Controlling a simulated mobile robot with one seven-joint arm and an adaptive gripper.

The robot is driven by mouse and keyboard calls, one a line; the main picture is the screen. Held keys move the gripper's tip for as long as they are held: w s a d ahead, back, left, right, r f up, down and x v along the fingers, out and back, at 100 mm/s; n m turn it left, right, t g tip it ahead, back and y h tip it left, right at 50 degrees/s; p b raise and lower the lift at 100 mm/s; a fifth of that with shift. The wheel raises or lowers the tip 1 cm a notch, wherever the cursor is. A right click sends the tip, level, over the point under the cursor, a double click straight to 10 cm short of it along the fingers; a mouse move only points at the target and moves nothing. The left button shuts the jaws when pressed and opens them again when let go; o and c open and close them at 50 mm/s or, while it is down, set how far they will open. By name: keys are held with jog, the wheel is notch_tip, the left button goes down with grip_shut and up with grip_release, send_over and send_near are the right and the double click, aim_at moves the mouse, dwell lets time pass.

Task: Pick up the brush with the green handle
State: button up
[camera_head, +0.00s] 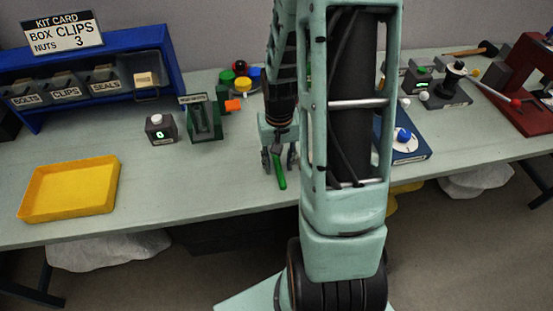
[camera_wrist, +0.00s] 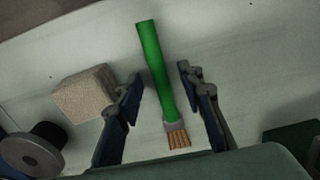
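The brush with the green handle (camera_head: 280,171) lies on the bench under my gripper, near the bench's front edge. In the wrist view its green handle (camera_wrist: 157,65) runs between my two fingers, with the brown bristles (camera_wrist: 178,139) toward the palm side. My gripper (camera_wrist: 159,82) is open, and a gap shows between each finger and the handle. In the head view my gripper (camera_head: 280,160) points down at the brush; my arm hides part of the bench to the right of it.
A beige block (camera_wrist: 86,93) and a dark round spool-like thing (camera_wrist: 34,148) are left of the fingers in the wrist view. A yellow tray (camera_head: 70,189), a small box with a green display (camera_head: 160,129) and a green stand (camera_head: 205,120) stand to the left.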

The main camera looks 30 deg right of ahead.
grip_shut()
jog(key=shift+r, duration=0.15)
dwell(0.4)
